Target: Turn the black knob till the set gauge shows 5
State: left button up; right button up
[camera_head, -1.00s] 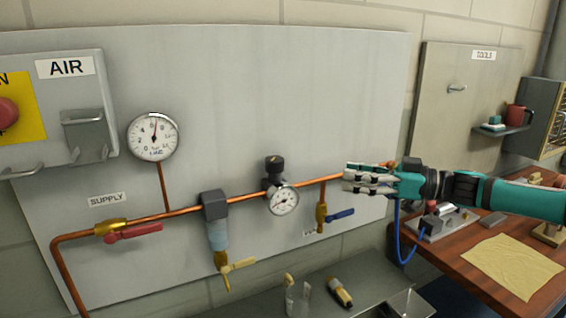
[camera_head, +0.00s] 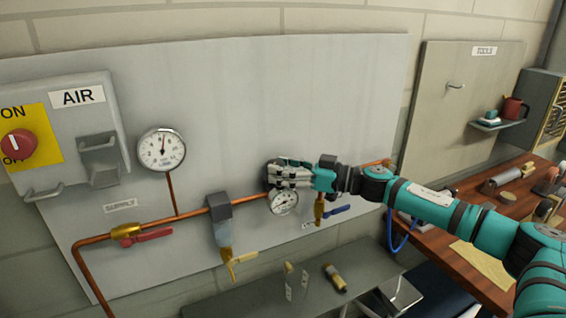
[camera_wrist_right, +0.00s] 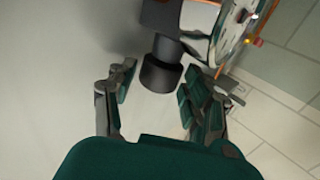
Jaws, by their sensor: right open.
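The black knob (camera_wrist_right: 160,76) sits on the regulator on the copper pipe. In the right wrist view it lies between the spread fingers of my right gripper (camera_wrist_right: 157,90), with a gap visible on each side. In the head view the gripper (camera_head: 286,174) comes in from the right over the knob and hides most of it. The small round gauge (camera_head: 284,202) with a white face is just below the gripper. It is partly cut off in the wrist view (camera_wrist_right: 236,28). Its reading is too small to tell. My left gripper is not in view.
A larger gauge (camera_head: 161,149) stands on the pipe to the left. A grey shelf (camera_head: 255,291) is below.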

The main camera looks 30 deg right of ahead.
jog(key=c, duration=0.9)
jog(key=shift+a+m+t+h, duration=0.1)
jog(key=shift+m+t+h, duration=0.2)
